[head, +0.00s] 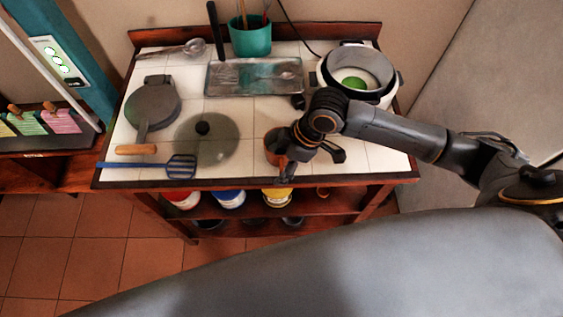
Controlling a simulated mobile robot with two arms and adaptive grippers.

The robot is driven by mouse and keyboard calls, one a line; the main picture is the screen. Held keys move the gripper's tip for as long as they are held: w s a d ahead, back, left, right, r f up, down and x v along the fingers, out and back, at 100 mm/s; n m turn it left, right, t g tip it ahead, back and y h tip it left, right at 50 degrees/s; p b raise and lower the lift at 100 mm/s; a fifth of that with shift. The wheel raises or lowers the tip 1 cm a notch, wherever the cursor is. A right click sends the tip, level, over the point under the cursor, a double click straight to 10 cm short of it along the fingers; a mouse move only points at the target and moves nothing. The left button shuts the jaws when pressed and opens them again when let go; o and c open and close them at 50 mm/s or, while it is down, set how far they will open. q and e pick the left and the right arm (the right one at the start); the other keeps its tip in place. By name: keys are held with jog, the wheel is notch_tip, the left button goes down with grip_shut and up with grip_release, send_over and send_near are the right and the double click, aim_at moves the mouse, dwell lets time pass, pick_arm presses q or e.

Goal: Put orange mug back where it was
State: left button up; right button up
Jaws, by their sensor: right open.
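The orange mug (272,145) stands on the white-tiled top of the wooden table (375,158), near the front edge and right of the glass lid. Its right side is hidden behind my right gripper. My right gripper (300,162) reaches in from the right and points down at the mug's right side. It is open. I cannot tell whether a finger touches the mug. My left gripper is not in view.
A glass lid (215,150), blue slotted turner (180,166) and grey pan (152,106) lie to the left. A metal tray (240,85), teal utensil pot (250,40) and white cooker (357,80) stand behind. Several cans, one blue (229,199), sit on the shelf below.

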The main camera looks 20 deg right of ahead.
jog(key=v, duration=1.1)
jog(key=shift+d+r+b, duration=0.2)
jog(key=shift+r+b, duration=0.15)
jog(key=shift+b, duration=0.1)
